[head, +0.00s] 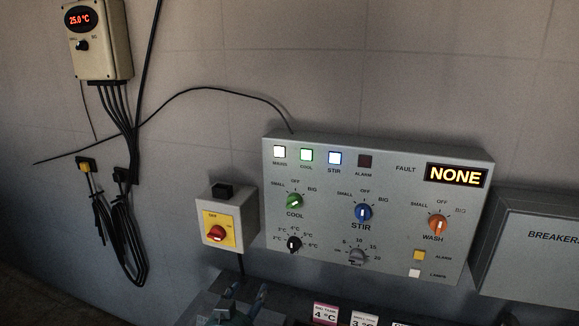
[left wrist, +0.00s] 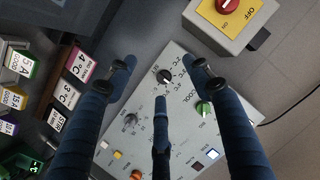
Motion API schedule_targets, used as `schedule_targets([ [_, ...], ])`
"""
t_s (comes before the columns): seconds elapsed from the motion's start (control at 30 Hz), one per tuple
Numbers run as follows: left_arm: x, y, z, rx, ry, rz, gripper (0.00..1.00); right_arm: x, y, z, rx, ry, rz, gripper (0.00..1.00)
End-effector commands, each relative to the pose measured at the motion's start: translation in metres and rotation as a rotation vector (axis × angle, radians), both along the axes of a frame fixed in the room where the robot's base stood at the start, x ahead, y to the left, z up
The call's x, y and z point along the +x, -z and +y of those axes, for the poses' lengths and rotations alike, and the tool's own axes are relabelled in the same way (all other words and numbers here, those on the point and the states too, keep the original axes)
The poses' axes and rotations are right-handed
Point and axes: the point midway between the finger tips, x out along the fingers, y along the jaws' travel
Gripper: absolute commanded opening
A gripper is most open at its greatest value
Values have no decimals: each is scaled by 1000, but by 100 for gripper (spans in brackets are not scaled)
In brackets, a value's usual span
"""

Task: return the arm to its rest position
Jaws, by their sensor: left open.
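My left gripper (head: 243,303) shows at the bottom edge of the head view, low and left of centre, below the red and yellow switch box. Only part of its blue fingers is seen there. In the left wrist view its blue fingers (left wrist: 160,82) are spread apart with nothing between them. Behind them in that view lies the grey control panel (left wrist: 140,130), with the black temperature knob seen between the fingers. I cannot tell the exact distance to the panel. My right gripper is in neither view.
The control panel (head: 325,235) is on the wall, its display reading NONE. The switch box (head: 208,235) is to its left, the breaker box (head: 535,262) to its right. Cables (head: 125,140) hang at the left. Labelled cards (head: 325,314) stand below the panel.

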Motion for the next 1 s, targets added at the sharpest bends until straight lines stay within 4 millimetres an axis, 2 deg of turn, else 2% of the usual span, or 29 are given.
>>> schedule_targets([
  [0.03,-28,29,15,-27,-33,96,51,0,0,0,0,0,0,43],
  [0.1,-66,62,32,-57,-79,223,51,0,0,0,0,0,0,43],
  [0.2,-124,100,54,-92,-138,396,51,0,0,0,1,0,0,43],
  [0.3,-174,124,69,-116,-183,530,51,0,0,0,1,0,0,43],
  [0.5,-248,149,86,-137,-243,717,51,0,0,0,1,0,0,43],
  [0.83,-344,161,104,-148,-311,944,51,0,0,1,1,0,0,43],
  [1.0,-334,203,102,-144,-312,961,51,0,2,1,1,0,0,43],
])
